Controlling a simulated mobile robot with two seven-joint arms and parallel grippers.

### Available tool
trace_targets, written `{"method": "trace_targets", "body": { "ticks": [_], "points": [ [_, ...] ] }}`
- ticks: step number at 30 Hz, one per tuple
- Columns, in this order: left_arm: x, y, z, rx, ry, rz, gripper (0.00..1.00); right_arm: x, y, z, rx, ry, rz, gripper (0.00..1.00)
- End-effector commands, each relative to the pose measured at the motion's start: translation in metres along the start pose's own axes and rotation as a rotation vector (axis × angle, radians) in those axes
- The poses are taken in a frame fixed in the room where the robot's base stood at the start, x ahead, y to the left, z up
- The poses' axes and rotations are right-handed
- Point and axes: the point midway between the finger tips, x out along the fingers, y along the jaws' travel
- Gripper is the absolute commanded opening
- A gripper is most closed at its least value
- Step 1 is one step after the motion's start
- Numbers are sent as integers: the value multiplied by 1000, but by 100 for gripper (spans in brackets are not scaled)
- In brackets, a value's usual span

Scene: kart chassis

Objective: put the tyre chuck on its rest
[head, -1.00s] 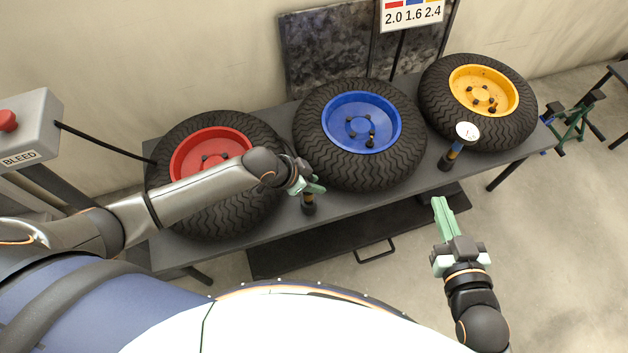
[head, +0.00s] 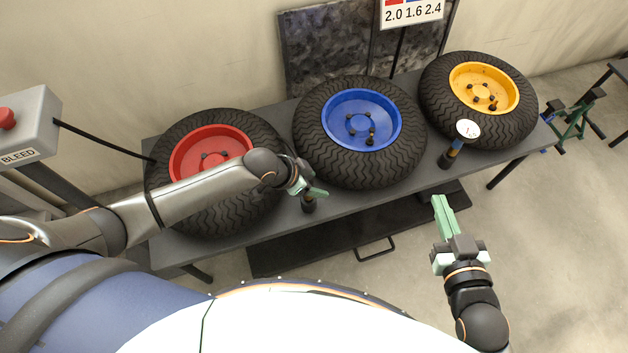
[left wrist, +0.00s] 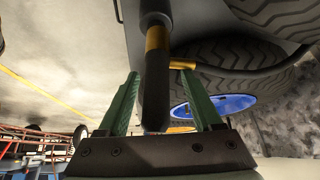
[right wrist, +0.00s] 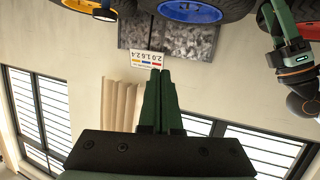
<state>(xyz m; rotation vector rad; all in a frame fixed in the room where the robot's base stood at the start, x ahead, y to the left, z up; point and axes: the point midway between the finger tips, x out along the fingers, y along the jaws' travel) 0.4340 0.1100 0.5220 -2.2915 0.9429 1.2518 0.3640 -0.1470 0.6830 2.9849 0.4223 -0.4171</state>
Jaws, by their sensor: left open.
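The tyre chuck (left wrist: 155,100) shows in the left wrist view as a dark, round-ended handle with a yellow band and a small brass piece at its side. It lies between the spread fingers of my left gripper (left wrist: 162,80), with a gap on each side. In the head view my left gripper (head: 317,191) is at the table's front edge, over a dark upright piece (head: 308,205) that it partly covers. I cannot tell chuck from rest there. My right gripper (head: 439,198) is shut and empty, in front of the table; its fingers (right wrist: 161,75) touch in the right wrist view.
Red-rimmed (head: 235,141), blue-rimmed (head: 338,108) and yellow-rimmed (head: 480,84) tyres lie on the grey table (head: 225,252). A round gauge (head: 468,129) stands at the front edge on the right. A black hose (head: 105,146) runs from the BLEED box (head: 35,120).

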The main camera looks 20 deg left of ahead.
Motion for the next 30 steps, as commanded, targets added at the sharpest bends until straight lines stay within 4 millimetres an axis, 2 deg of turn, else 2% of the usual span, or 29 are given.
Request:
{"method": "trace_targets", "body": {
  "ticks": [10, 12, 20, 27, 30],
  "points": [
    [0, 0, 1, 0, -1, 0, 67, 0, 0, -6, -8, 23, 2, 0],
    [-1, 0, 0, 0, -1, 0, 67, -2, 2, -30, -25, 94, 3, 0],
    [-29, 0, 0, 0, -3, -1, 67, -9, -9, 38, 51, -173, -15, 0],
    [-54, 0, -1, 1, 0, 0, 67, -28, -24, 94, 113, -398, -39, 0],
    [-82, 0, -1, 2, -3, -1, 67, -36, -29, 99, 131, -453, -48, 0]
  ]
}}
